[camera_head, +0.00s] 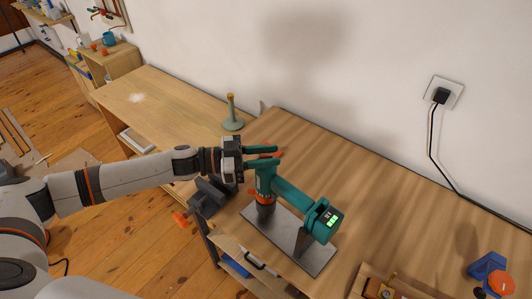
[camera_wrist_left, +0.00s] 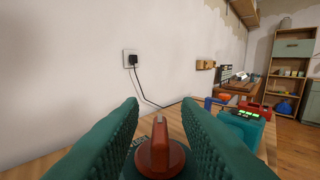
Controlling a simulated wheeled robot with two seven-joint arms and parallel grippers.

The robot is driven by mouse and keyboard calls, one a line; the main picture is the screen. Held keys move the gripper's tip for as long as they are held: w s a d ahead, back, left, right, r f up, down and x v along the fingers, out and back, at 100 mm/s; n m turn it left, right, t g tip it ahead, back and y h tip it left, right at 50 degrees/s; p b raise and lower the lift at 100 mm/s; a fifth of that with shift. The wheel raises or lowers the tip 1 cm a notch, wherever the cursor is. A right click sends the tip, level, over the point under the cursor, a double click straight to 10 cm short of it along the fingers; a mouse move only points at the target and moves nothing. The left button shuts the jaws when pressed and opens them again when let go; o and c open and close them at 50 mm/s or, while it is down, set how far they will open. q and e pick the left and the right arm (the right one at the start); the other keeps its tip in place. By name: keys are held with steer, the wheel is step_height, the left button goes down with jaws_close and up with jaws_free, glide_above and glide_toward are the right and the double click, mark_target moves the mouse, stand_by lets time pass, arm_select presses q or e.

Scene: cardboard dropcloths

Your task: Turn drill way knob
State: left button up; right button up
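A teal and black drill (camera_head: 290,195) stands on a grey metal base plate on the wooden bench, its display lit green. Its red knob (camera_wrist_left: 160,152) shows low between the fingers in the left wrist view; in the head view a bit of red shows at the fingertips. My right gripper is not in view.
A dark vise-like tool (camera_head: 208,197) stands at the bench's left edge, below my left wrist. A green stand with a yellow top (camera_head: 232,115) is behind. A blue and orange tool (camera_head: 492,274) lies at lower right. The bench right of the drill is mostly free, with a wall behind.

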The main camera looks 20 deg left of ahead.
arm_select(q)
jaws_close()
steer(key=shift+s, duration=0.1)
steer(key=n+t+y+p, duration=0.1)
steer(key=n+t+y, duration=0.1)
steer(key=t, duration=0.1)
steer(key=shift+n+t, duration=0.3)
steer(key=shift+n, duration=0.1)
steer(key=shift+n+t+y+p, duration=1)
steer(key=shift+n+t+y, duration=1.5)
steer(key=shift+y, duration=0.6)
steer(key=shift+r+y, duration=0.1)
steer(key=shift+y, duration=0.2)
jaws_free()
